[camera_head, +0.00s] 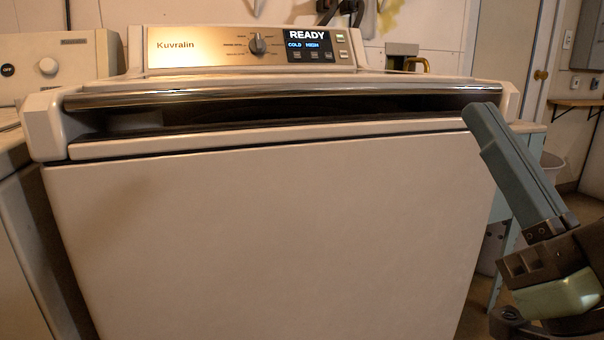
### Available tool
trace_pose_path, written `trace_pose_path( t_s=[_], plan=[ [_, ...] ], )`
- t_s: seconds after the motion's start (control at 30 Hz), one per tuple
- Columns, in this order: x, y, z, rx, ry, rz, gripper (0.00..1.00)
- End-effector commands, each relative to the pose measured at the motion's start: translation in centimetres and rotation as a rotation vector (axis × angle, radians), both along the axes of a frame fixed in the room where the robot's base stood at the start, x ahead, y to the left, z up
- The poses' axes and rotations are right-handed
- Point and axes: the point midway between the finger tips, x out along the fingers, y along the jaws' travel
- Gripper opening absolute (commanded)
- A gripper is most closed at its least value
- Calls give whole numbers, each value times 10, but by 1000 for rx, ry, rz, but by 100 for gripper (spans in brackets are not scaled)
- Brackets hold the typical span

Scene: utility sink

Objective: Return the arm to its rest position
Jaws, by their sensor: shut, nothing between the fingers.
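My gripper (480,112) reaches in from the lower right of the head view, its long grey-blue fingers pointing up and to the left. The fingers are together with nothing between them. Their tips show in front of the upper right corner of a white washing machine (270,235); I cannot tell whether they touch it. The rest of my arm runs out of the picture at the lower right.
The washer's lid (280,92) is slightly raised, with a dark gap beneath its front edge. Another white appliance (55,65) stands close at left. A wooden shelf (578,103) and a door (510,45) are at right.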

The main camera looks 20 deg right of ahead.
Motion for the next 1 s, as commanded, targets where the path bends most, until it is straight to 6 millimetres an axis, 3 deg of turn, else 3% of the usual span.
trace_pose_path(
  t_s=[0.03, 0.2, 0.4, 0.57, 0.73, 1.0],
  plan=[
    [12, 14, 16, -5, 11, 11, 0],
    [47, 63, 53, -16, 47, 26, 0],
    [71, 143, 117, -26, 37, 36, 0],
    [65, 199, 168, -18, -19, 38, 0],
    [41, 248, 219, 6, -106, 49, 0],
    [42, 244, 294, 8, -104, 33, 0]
  ],
)
